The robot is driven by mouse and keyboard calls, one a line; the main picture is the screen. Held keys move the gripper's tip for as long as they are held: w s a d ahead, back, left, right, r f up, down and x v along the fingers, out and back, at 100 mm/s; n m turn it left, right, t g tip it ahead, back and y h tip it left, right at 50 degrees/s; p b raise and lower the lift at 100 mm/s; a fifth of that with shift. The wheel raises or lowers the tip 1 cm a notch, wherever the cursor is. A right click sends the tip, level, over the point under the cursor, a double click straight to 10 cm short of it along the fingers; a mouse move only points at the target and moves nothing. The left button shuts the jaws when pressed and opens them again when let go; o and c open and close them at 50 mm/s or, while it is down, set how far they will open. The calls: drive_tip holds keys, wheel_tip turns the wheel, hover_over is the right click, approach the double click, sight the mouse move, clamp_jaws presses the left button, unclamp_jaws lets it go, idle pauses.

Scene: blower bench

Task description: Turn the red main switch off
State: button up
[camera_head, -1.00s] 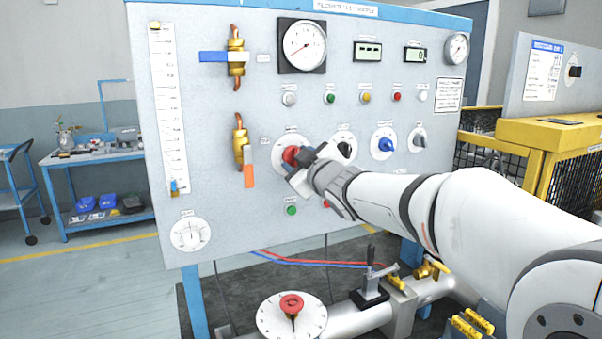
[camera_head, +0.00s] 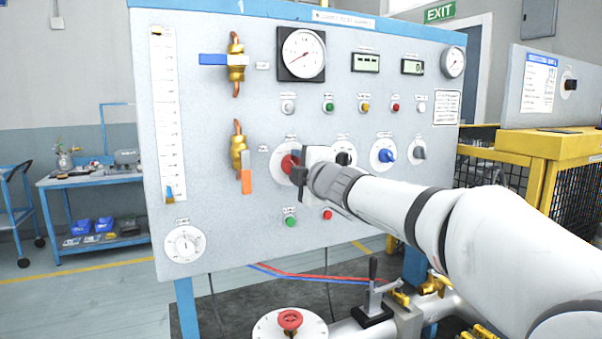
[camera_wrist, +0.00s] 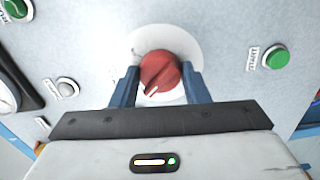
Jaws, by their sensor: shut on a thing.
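The red main switch (camera_head: 289,165) is a round red knob on a white disc on the grey panel. The labels around the disc are too small to read.
A black knob (camera_head: 344,158), a blue knob (camera_head: 388,155) and a grey knob (camera_head: 419,153) sit to the right. An orange-handled valve (camera_head: 246,180) is close on the left. A green button (camera_head: 290,221) and a red button (camera_head: 327,214) are below.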

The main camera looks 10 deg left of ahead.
drive_tip(key=shift+r+n, duration=0.2)
drive_tip(key=shift+n, duration=0.4)
drive_tip(key=o, duration=1)
drive_tip(key=shift+f, duration=0.15)
drive_tip(key=shift+c, duration=0.2)
drive_tip(key=v, duration=0.7)
drive_tip(key=shift+s+d, duration=0.25)
